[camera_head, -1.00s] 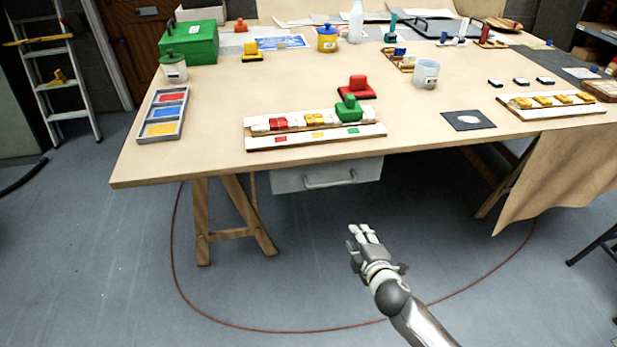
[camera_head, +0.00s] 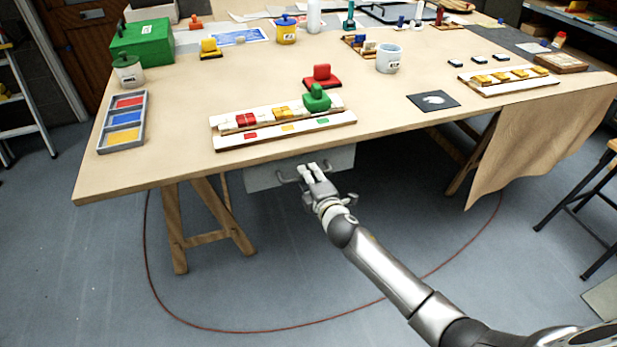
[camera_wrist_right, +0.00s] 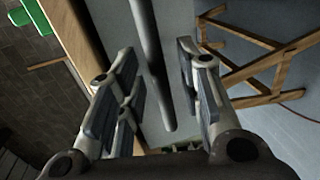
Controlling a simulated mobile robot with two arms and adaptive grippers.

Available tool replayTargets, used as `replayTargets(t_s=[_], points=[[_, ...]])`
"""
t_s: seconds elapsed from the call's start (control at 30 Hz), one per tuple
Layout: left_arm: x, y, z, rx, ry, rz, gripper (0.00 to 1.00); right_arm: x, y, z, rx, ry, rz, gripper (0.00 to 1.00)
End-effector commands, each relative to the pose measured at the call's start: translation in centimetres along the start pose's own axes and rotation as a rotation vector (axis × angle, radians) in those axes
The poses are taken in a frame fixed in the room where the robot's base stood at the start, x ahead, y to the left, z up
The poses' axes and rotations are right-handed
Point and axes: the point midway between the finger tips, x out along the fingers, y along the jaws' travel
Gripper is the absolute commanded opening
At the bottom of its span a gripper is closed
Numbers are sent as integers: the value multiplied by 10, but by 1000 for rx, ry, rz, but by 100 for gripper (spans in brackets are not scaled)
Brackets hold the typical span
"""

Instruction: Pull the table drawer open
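The light grey drawer (camera_head: 262,178) hangs under the front edge of the table (camera_head: 165,160). Its bar handle (camera_head: 286,180) is partly hidden behind my right gripper (camera_head: 308,172). In the right wrist view, the handle (camera_wrist_right: 150,50) is a dark bar running between the parted fingers of the right gripper (camera_wrist_right: 157,65). The fingers stand on both sides of the bar with gaps visible, so the gripper is open around it. The drawer front (camera_wrist_right: 178,22) lies behind the bar. My left gripper is in neither view.
The tabletop bears a white block rack (camera_head: 285,133), a paint tray (camera_head: 123,120) and a green box (camera_head: 142,42). A wooden trestle leg (camera_head: 175,230) stands left of the drawer. A stool (camera_head: 590,200) stands at right. The floor before the drawer is open.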

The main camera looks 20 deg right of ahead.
Motion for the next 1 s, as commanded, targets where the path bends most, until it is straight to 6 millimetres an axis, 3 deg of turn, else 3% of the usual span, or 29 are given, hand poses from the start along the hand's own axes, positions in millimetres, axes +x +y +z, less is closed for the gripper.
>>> replayTargets(t_s=[0.43, 0.7, 1.0], points=[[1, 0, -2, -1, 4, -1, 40, 9, 0, 0, 0, 1, 0, 33], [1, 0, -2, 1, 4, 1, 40, 9, 0, 0, 0, 0, 0, 0], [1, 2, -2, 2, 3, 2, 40, 9, 0, 0, 0, 0, -1, 0]])
